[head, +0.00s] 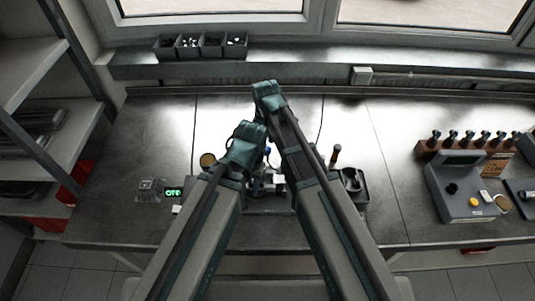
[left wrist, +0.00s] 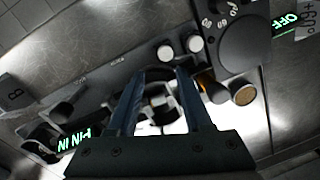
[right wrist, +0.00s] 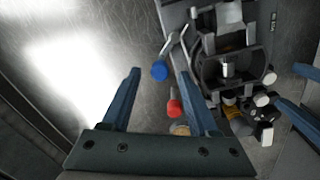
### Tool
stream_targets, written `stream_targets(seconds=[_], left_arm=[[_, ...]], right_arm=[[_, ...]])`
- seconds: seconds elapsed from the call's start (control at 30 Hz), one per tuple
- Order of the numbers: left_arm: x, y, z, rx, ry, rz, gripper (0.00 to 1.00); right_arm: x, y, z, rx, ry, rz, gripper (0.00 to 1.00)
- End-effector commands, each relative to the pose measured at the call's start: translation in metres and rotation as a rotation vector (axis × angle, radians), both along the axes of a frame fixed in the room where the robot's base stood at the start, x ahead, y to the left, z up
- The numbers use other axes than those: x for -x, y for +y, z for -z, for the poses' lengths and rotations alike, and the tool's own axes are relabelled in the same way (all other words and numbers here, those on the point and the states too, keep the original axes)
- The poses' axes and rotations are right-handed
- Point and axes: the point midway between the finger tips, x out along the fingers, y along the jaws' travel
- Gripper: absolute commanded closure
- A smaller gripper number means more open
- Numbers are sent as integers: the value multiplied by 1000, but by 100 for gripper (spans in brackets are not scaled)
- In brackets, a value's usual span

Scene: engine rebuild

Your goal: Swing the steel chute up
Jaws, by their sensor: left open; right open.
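A grey machine (right wrist: 235,65) with a dark round housing shows in the right wrist view. A lever with a blue knob (right wrist: 159,70) and a red knob (right wrist: 174,107) stick out at its left. I cannot single out the steel chute for certain. My right gripper (right wrist: 160,75) is open, the blue knob showing between its fingertips and the red knob near its right finger; contact is unclear. My left gripper (left wrist: 160,74) is open over the machine's round fitting (left wrist: 158,102); nothing is clearly gripped. In the head view my arms hide most of the machine.
A grey control box (head: 465,190) and a wooden rack (head: 470,150) stand on the right of the bench (head: 370,130). Small dark bins (head: 200,45) sit on the sill. A green lit display (head: 173,191) is left of my arms. The bench's left and back are mostly clear.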

Motion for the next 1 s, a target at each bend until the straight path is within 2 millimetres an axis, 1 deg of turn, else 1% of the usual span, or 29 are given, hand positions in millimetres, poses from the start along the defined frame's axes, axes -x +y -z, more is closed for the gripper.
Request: stream_targets(seconds=[0.03, 0.13, 0.47, 0.5, 0.57, 0.6, 0.67, 0.8, 0.83, 1.0], left_arm=[[0, 0, 12, 0, 0, 0, 50], [0, 0, 19, 0, 0, -1, 50], [0, 0, 20, 0, 0, -2, 50], [0, 0, 20, 0, 0, -2, 50], [0, 0, 20, 0, 0, -2, 50], [0, 0, 20, 0, 0, -2, 50], [0, 0, 20, 0, 0, -2, 50], [0, 0, 20, 0, 0, -2, 50], [0, 0, 20, 0, 0, -2, 50], [0, 0, 20, 0, 0, -2, 50]], right_arm=[[0, 0, 12, 0, 0, 0, 39], [-1, 0, 19, 0, 0, 0, 39], [-1, 0, 20, 0, 0, 0, 39], [-1, 0, 20, 0, 0, 0, 41], [-1, 0, 20, 0, 0, 0, 52], [-1, 0, 20, 0, 0, 0, 59], [-1, 0, 20, 0, 0, 0, 70], [-1, 0, 20, 0, 0, 0, 95], [-1, 0, 20, 0, 0, 0, 100], [-1, 0, 20, 0, 0, 0, 100]])
